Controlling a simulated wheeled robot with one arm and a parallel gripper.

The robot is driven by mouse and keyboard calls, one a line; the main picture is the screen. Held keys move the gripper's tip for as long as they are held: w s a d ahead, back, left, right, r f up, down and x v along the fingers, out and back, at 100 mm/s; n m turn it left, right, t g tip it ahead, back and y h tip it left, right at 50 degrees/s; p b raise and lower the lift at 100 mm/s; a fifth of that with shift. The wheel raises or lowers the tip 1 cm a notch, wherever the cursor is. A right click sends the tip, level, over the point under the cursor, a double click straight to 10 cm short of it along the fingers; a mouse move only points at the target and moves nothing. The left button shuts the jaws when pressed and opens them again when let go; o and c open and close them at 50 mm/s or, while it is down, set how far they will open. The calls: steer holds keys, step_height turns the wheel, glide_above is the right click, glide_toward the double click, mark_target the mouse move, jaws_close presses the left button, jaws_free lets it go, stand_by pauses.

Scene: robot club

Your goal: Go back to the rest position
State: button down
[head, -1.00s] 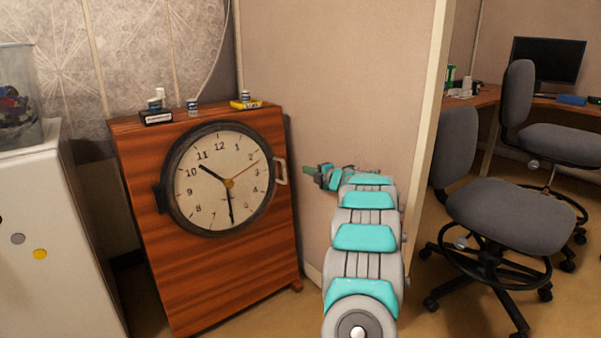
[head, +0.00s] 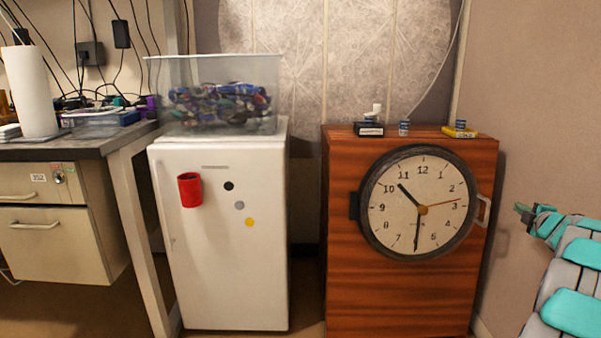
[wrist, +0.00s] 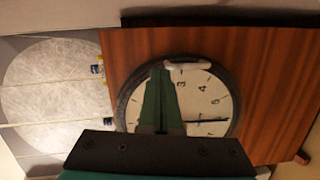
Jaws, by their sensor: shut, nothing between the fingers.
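My gripper (head: 525,210) is at the right side of the head view, at the end of my teal and grey arm. It is to the right of a wooden cabinet (head: 345,290) with a large round clock (head: 400,215) on its front. In the wrist view the green fingers of my gripper (wrist: 160,75) are together, with nothing between them. They overlap the clock face (wrist: 205,100) in that picture. I cannot tell the distance from the fingertips to the clock handle (head: 484,209).
A white fridge (head: 225,270) with a red cup (head: 189,190) on its door stands left of the cabinet. A clear bin (head: 165,95) of cans sits on it. A desk (head: 70,150) is at far left. Small items, including a yellow box (head: 460,132), top the cabinet. A wall (head: 550,110) is at right.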

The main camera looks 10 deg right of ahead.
steer(key=w+a+r+m+g+h, duration=0.1)
steer(key=a+r+m+g, duration=0.15)
steer(key=a, duration=0.35)
steer(key=w+a+r+m+g+h, duration=0.1)
steer(key=a+m+h, duration=0.1)
steer(key=a+m, duration=0.3)
steer(key=s+a+f+m+g+y, duration=0.1)
steer(key=s+a+f+g, duration=0.1)
steer(key=a, duration=0.5)
steer(key=s+a+f+m+g+y, duration=0.1)
steer(key=s+a, duration=0.1)
steer(key=a, duration=0.4)
steer(key=s+a+f+m+g+y, duration=0.1)
steer(key=s+a+f+g+y, duration=0.3)
steer(key=s+a, duration=0.75)
steer(key=s+a+f+m+g+y, duration=0.15)
steer(key=s+a+f, duration=0.55)
steer(key=a, duration=0.8)
steer(key=s+a+f+g+y, duration=0.2)
steer(key=s+a+g, duration=0.2)
steer(key=s+a, duration=0.8)
steer(key=s, duration=0.5)
steer(key=shift+a, duration=0.4)
